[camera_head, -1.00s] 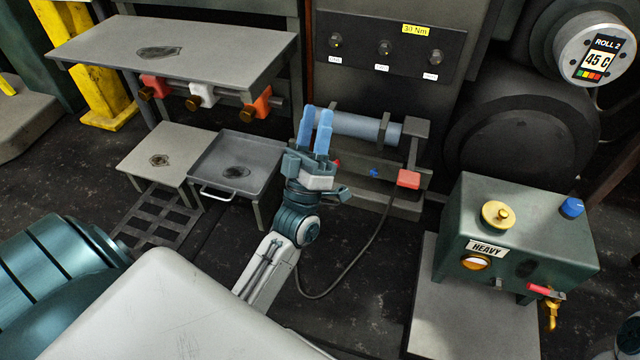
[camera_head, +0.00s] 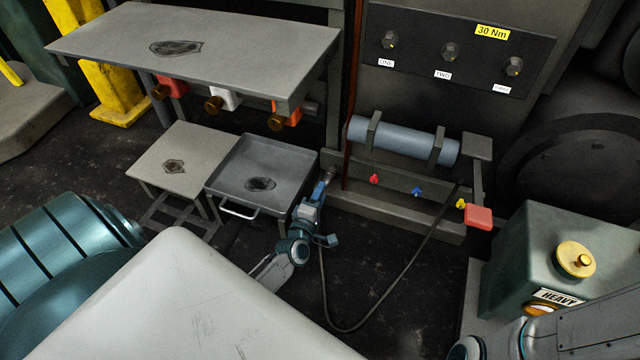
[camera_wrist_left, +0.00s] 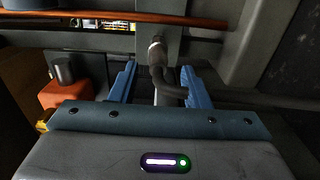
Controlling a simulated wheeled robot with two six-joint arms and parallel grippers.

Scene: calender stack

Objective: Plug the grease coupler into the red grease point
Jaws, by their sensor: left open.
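The grease coupler (camera_head: 331,173) is a small metal-tipped fitting near the frame's left end; a dark hose (camera_head: 322,262) loops from it across the floor. The wrist view shows the coupler (camera_wrist_left: 156,46) upright, its hose bending below it. My left gripper (camera_head: 321,190) is low by the coupler. In the wrist view my left gripper (camera_wrist_left: 160,84) is open, with blue fingers either side of the hose bend; contact cannot be told. The red grease point (camera_head: 374,179) is on the frame under the roller, right of the gripper, with nothing on it. My right gripper is out of view.
Blue (camera_head: 417,191) and yellow (camera_head: 460,203) grease points sit further right, near a red block (camera_head: 479,215). The grey roller (camera_head: 405,140) lies above. A tray table (camera_head: 225,188) stands close left of my gripper. A green HEAVY box (camera_head: 520,255) is at right.

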